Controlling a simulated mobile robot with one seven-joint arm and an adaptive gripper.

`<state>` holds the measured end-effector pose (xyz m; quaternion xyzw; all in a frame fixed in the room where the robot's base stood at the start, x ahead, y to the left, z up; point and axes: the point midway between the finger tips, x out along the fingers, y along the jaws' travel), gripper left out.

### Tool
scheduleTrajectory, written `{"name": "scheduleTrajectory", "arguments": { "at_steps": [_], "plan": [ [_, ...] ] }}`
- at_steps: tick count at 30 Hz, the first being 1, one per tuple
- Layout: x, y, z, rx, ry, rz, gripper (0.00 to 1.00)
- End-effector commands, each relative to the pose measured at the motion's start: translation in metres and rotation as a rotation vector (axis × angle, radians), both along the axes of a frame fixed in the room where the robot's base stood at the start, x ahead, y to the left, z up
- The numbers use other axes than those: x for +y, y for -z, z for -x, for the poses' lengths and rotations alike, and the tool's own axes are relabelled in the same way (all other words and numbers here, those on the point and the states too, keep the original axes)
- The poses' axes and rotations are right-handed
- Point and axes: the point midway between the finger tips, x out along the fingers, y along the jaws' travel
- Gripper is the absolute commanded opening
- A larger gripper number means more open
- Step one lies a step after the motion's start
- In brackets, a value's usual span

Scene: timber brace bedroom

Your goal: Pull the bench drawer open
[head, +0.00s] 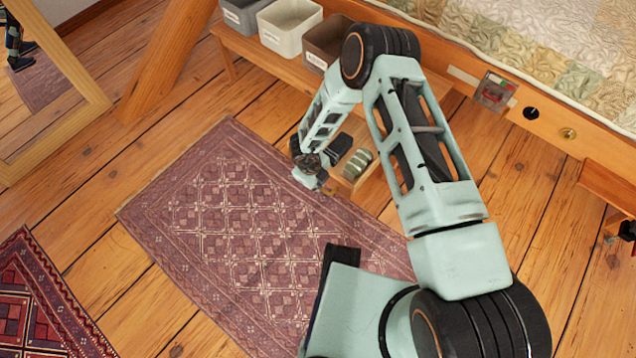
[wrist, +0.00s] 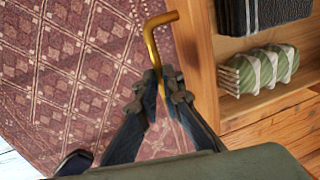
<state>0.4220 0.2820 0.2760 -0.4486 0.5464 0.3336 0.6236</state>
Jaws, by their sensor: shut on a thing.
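The bench drawer (head: 371,176) stands pulled out from under the bench (head: 262,58), with its inside in view. In the wrist view its wooden front (wrist: 201,62) runs along the right of my fingers. A bent brass handle (wrist: 152,38) sits at the drawer front. My gripper (wrist: 160,82) is shut on this handle. In the head view my gripper (head: 322,182) is low at the drawer front, and my wrist hides most of the handle.
A patterned rug (head: 240,225) covers the floor in front of the drawer. Grey, white and brown bins (head: 288,28) stand on the bench. A bed (head: 540,50) is at the upper right, and a framed mirror (head: 75,75) leans at the left.

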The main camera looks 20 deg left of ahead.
Motion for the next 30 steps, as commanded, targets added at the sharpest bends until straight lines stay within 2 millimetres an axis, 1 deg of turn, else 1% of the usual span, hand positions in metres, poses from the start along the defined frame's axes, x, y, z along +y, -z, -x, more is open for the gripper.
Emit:
{"name": "scheduleTrajectory", "arguments": {
  "at_steps": [18, 19, 24, 30],
  "plan": [
    [-0.0014, 0.0007, 0.0003, 0.001, 0.002, 0.003, 0.00],
    [-0.0014, 0.0007, 0.0003, 0.001, 0.002, 0.003, 0.08],
    [-0.0011, 0.0005, 0.0001, 0.001, 0.001, 0.002, 0.26],
    [-0.0006, 0.0002, -0.0001, 0.000, 0.000, 0.001, 0.26]
  ]
}}
